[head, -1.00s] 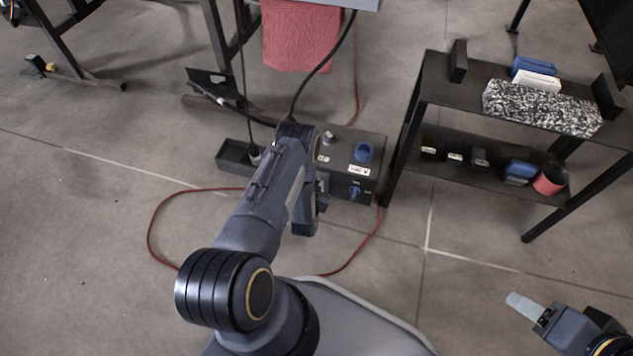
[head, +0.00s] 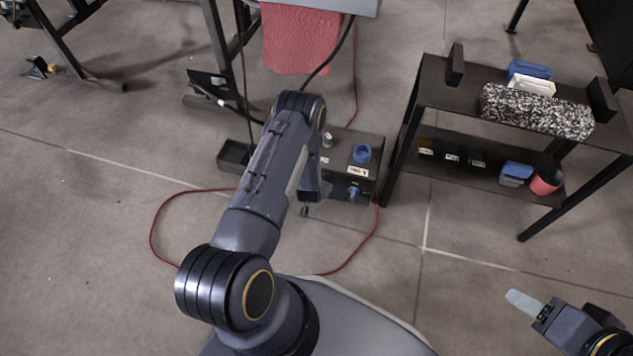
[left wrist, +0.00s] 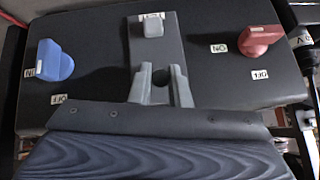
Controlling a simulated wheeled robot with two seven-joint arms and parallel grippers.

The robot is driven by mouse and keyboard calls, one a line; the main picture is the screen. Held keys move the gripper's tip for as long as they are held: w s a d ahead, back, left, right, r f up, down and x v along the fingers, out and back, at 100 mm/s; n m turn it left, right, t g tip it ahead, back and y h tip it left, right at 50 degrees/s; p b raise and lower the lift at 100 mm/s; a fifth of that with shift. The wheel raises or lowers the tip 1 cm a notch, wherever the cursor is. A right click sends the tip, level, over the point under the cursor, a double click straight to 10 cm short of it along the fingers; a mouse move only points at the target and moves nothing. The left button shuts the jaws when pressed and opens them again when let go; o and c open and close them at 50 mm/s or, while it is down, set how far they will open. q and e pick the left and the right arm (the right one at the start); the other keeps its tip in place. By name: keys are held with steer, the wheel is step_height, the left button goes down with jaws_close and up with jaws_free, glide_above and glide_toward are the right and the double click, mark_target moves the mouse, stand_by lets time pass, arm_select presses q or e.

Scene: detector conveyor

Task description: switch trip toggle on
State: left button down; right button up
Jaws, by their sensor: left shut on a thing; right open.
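The dark control box (head: 366,182) stands on the floor, partly hidden behind my left arm in the head view. In the left wrist view its face (left wrist: 95,70) carries a blue switch (left wrist: 52,62) at left and a red switch (left wrist: 262,38) at right, each with ON and OFF labels. Between them is a grey plate (left wrist: 178,45) with a small grey block (left wrist: 152,27). My left gripper (left wrist: 162,90) is shut on a small dark piece at this plate, probably the trip toggle; its setting cannot be told. My right gripper (head: 526,303) is open and empty at lower right.
A black shelf (head: 440,92) with a speckled block (head: 535,110) and several small items stands right of the box. A red cable (head: 152,235) loops on the floor. A red cloth (head: 305,45) hangs behind. Floor between box and right gripper is clear.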

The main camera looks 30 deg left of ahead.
arm_select(q)
steer(key=c, duration=1.4)
jaws_free()
steer(key=shift+r, duration=0.1)
steer(key=shift+s+d+r+p, duration=0.1)
steer(key=shift+s+r+p, duration=0.1)
steer(key=shift+r+p, duration=0.1)
steer(key=p+v, duration=0.2)
steer(key=v, duration=0.5)
steer(key=shift+f+p, duration=0.15)
steer(key=shift+p, duration=0.2)
